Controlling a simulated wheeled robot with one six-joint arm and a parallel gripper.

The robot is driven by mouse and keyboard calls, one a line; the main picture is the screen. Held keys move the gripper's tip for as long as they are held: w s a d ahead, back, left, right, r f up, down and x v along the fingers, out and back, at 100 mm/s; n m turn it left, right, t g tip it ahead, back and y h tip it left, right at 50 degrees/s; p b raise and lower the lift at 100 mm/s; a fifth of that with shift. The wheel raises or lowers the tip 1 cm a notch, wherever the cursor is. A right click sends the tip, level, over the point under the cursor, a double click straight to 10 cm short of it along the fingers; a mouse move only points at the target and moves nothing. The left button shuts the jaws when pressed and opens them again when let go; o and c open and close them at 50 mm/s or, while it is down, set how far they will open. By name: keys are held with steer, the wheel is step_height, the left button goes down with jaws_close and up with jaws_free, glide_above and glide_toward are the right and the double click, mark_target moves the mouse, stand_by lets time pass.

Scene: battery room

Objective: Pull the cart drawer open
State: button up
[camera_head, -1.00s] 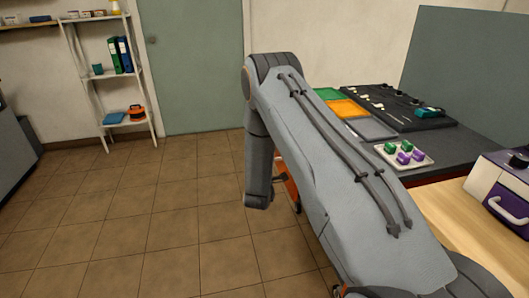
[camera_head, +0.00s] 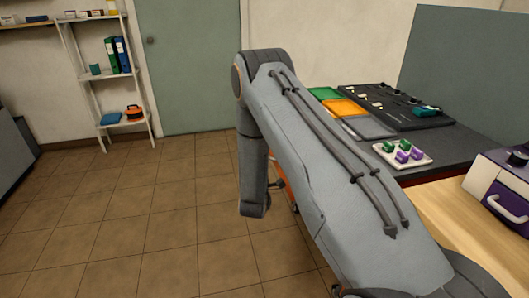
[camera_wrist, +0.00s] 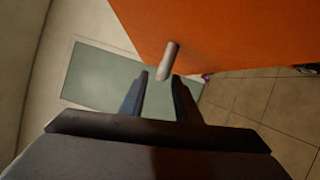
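The orange cart drawer front (camera_wrist: 235,30) fills the upper right of the wrist view. A short metallic handle (camera_wrist: 169,58) stands out from it. My gripper (camera_wrist: 160,79) is open, its two dark fingers apart and pointing at the handle. The handle's near end appears between or just beyond the fingertips; I cannot tell the exact depth, and no grip on it shows. In the head view only a strip of the orange cart (camera_head: 279,169) shows behind my arm, and my gripper is hidden there.
A dark workbench (camera_head: 455,146) with trays and a parts board stands to the right. A purple and white box (camera_head: 490,190) sits on the wooden top. White shelves (camera_head: 88,80) and a green door (camera_head: 190,70) are at the back. The tiled floor at left is clear.

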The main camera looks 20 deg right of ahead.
steer(key=v, duration=0.4)
steer(key=shift+a, duration=0.15)
